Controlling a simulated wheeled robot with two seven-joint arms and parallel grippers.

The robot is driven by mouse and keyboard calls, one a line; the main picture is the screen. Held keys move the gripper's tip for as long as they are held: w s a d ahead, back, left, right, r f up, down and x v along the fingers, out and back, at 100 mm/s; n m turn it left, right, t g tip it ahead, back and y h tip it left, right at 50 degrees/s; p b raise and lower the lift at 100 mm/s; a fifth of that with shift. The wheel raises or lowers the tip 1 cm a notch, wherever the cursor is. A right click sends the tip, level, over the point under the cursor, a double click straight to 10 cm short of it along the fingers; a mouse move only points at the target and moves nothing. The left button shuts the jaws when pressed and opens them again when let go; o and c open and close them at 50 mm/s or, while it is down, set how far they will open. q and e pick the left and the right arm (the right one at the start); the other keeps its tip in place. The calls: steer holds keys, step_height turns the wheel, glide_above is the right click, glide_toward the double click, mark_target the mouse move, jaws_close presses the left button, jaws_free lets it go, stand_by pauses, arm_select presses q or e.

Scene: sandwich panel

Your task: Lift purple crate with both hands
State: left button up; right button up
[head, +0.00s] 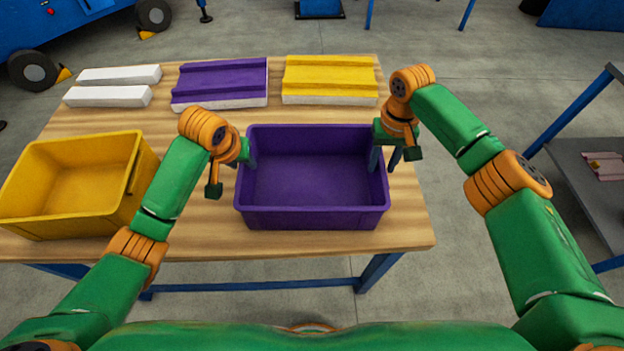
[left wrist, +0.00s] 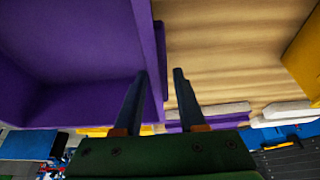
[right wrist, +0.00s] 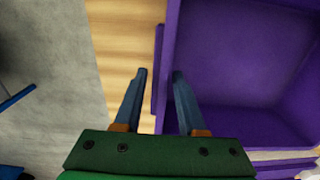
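The purple crate (head: 315,217) stands empty and upright on the wooden table, between my two arms. My left gripper (head: 247,160) is at its left wall; in the left wrist view the open fingers (left wrist: 159,72) straddle that wall (left wrist: 150,45), one inside the crate and one outside, with a gap to the wall. My right gripper (head: 384,160) is at the right wall; in the right wrist view its open fingers (right wrist: 160,72) straddle the wall (right wrist: 170,40) the same way. Contact with the wall cannot be made out on either side.
A yellow crate (head: 75,220) stands left on the table (head: 190,230), near my left arm. White bars (head: 108,96), a purple panel (head: 220,82) and a yellow panel (head: 330,80) lie along the back. A grey side table (head: 585,190) stands apart at the right.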

arm_select(q)
jaws_close()
arm_select(e)
jaws_close()
stand_by(0.9)
